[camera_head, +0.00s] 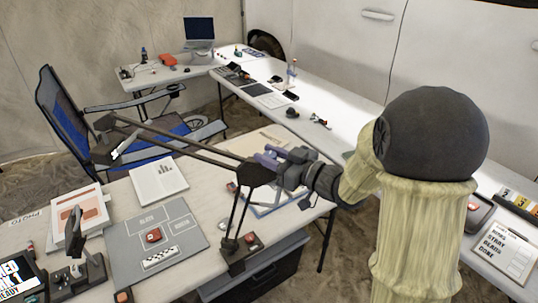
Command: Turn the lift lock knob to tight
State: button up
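A dark boom stand rises from a base (240,262) at the table's front edge. Its slim post leads up to a dark joint block (252,174), and two long bars (180,140) reach left from there to a small head (110,150). My gripper (268,160) comes in from the right, with its purple-grey fingers right at the joint block. I cannot tell whether they touch it or are open or shut. No lift lock knob can be made out clearly; the gripper may hide it, and its setting cannot be read.
A grey sorting mat (190,222) with a red-topped item (153,235) lies left of the stand. Printed sheets (158,180) and a dark device (75,270) are further left. A blue chair (70,115) stands behind the boom. A long white table (340,135) with several items runs behind.

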jog(key=shift+c, duration=0.6)
